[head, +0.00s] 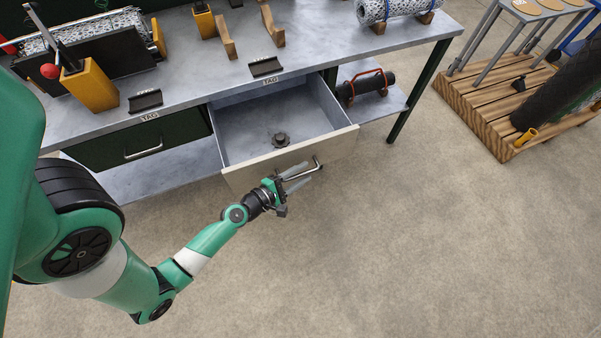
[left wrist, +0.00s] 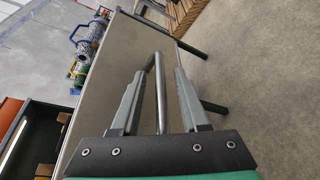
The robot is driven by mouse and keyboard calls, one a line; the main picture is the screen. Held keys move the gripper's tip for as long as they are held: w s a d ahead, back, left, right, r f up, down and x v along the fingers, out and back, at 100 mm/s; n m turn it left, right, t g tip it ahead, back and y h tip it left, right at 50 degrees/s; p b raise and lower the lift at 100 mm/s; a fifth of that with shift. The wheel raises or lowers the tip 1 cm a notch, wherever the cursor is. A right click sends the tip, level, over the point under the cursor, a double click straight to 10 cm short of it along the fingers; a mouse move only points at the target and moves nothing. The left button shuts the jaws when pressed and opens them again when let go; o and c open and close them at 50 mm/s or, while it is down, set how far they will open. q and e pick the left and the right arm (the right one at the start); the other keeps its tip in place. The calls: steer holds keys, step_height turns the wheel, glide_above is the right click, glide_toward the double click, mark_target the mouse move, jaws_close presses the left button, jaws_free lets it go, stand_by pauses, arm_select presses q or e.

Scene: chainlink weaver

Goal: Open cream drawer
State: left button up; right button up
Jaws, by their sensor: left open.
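The cream drawer (head: 330,152) stands pulled out from under the grey workbench, and its inside shows. A dark knobbed part (head: 281,139) lies on its floor. Its bar handle (head: 306,169) is on the front panel. My left gripper (head: 300,178) is at the handle, with its fingers open. In the left wrist view the handle bar (left wrist: 159,85) lies between the two open fingers (left wrist: 155,95), and the cream front panel (left wrist: 100,85) is to the left. I cannot tell whether a finger touches the bar. My right gripper is not in view.
A closed dark green drawer (head: 135,150) is left of the cream one. The workbench top (head: 200,75) holds wooden blocks, a mesh roll and black brackets. A lower shelf (head: 372,105) carries a black roll with a red handle. A wooden pallet (head: 480,105) stands at right. The floor in front is clear.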

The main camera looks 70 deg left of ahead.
arm_select(q)
steer(key=shift+s, duration=0.1)
steer(key=b+v, duration=0.2)
steer(key=v, duration=0.9)
steer(key=shift+s, duration=0.15)
steer(key=shift+d+r, duration=0.1)
steer(key=shift+d, duration=0.05)
